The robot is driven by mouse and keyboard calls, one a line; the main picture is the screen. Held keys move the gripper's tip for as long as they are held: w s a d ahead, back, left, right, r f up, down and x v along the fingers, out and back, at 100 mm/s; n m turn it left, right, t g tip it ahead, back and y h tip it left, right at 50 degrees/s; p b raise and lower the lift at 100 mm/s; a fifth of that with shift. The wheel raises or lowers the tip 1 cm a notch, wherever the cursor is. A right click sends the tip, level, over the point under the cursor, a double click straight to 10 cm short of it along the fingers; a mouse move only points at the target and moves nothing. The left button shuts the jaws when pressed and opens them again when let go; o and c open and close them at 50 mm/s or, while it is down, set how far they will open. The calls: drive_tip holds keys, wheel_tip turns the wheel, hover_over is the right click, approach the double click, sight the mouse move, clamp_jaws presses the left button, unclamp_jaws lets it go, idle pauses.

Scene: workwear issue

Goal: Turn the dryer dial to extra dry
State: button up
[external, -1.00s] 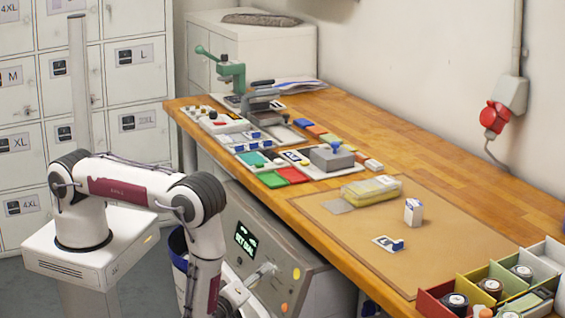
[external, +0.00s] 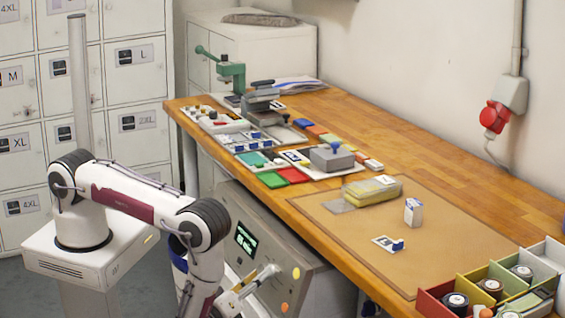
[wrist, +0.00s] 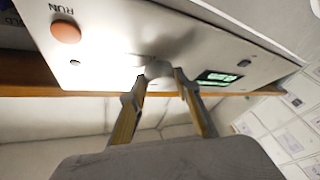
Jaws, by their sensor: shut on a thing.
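The dryer (external: 312,272) is a grey-white machine under the bench's front edge, with a lit green display (external: 246,240). In the wrist view its panel (wrist: 120,45) appears upside down, with the dial (wrist: 158,68) as a pale knob between my fingertips. My gripper (wrist: 160,74) is shut on the dial, one finger on each side. In the external view my gripper (external: 262,278) reaches the panel below the display. The dial's markings and pointer are hidden by glare and by my fingers. The display text is too small to read surely.
The wooden bench (external: 420,165) overhangs behind the panel, with trays, a yellow package (external: 372,191) and colored bins (external: 480,285). Lockers (external: 135,85) stand at left.

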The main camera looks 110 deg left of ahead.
drive_tip(key=shift+s+a+f+m+t, duration=0.1)
drive_tip(key=shift+m+t, duration=0.45)
drive_tip(key=shift+m, duration=0.35)
drive_tip(key=shift+s+f+m+t, duration=0.1)
drive_tip(key=shift+m+t, duration=0.45)
drive_tip(key=shift+m, duration=0.35)
drive_tip(key=o, duration=1.1)
drive_tip(key=shift+r, duration=0.1)
drive_tip(key=v, duration=1.2)
drive_tip(key=shift+s+r, duration=0.1)
